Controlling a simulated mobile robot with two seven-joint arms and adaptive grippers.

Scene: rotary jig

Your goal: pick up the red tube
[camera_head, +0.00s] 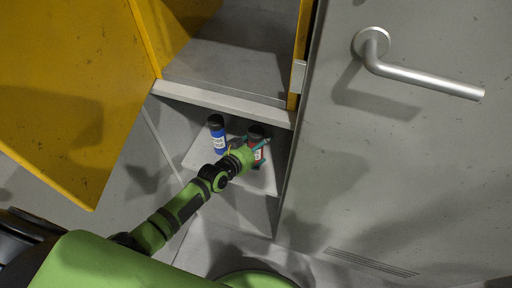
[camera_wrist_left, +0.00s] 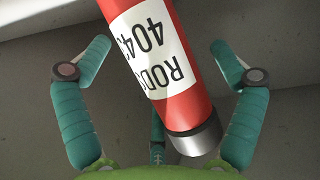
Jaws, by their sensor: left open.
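The red tube (camera_head: 259,157) stands on a small grey shelf, its dark cap (camera_head: 256,131) uppermost. In the left wrist view the red tube (camera_wrist_left: 198,90) is large and slanted, with a white label reading "RODS 404" and a silver end (camera_wrist_left: 196,138). My left gripper (camera_head: 258,148) is in front of the tube in the head view and hides part of it. In the wrist view my left gripper (camera_wrist_left: 158,52) is open, with teal fingers spread on both sides of the tube and visible gaps between. My right gripper is not in view.
A blue tube (camera_head: 217,138) with a black cap stands just left of the red one on the shelf (camera_head: 262,186). A grey ledge (camera_head: 222,101) runs above them. A yellow door (camera_head: 70,90) hangs at left; a grey door with a handle (camera_head: 425,79) is at right.

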